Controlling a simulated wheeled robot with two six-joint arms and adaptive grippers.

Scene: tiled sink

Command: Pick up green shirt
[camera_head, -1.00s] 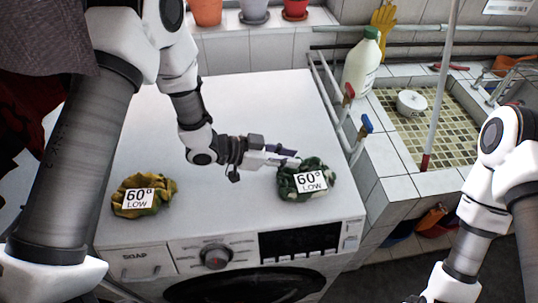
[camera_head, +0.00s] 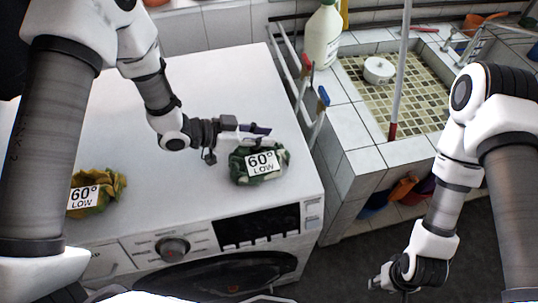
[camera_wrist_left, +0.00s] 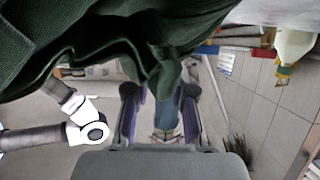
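The dark green cloth (camera_wrist_left: 80,50) fills the top of that view. My right gripper (camera_head: 378,284) is low at the bottom right, away from the shirt; its finger opening is too small to tell.
A yellow-green cloth (camera_head: 112,190) with a similar label lies left on the washing machine (camera_head: 190,200). A tiled sink (camera_head: 400,100) stands to the right, with a white bottle (camera_head: 322,38) and a pole (camera_head: 400,70).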

